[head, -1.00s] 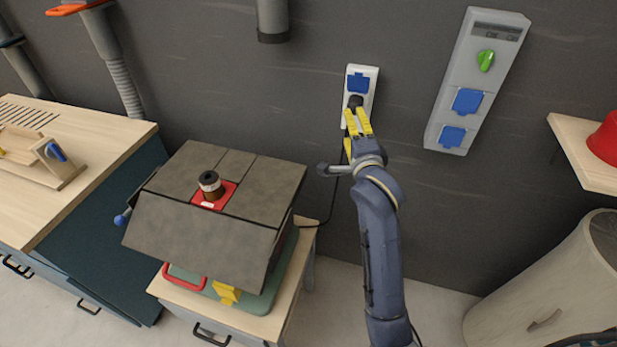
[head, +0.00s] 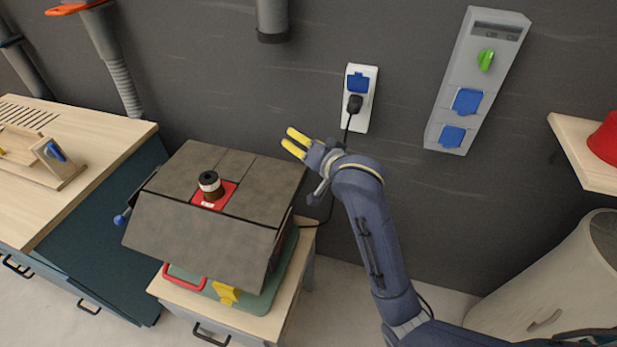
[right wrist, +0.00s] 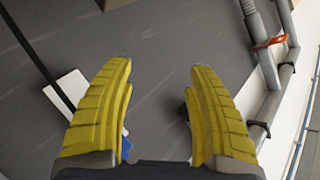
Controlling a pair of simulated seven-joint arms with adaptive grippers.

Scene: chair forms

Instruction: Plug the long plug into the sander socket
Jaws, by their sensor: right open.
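A black plug (head: 355,103) sits in the lower outlet of the white wall socket (head: 363,122), below a blue flap (head: 358,82). Its black cable (head: 346,136) hangs down the wall behind my right arm. My right gripper (head: 292,143) is open and empty, left of the socket and apart from the plug. In the right wrist view its yellow fingers (right wrist: 160,95) are spread with nothing between them. The white socket plate (right wrist: 68,92) shows there at left, partly hidden by a finger. My left gripper is out of view.
A grey panel (head: 476,80) with a green knob and blue sockets is on the wall at right. A sander-like machine with grey plates (head: 230,225) stands on a wooden cabinet. A workbench (head: 90,140) is at left, and a shelf (head: 568,150) with a red object is at right.

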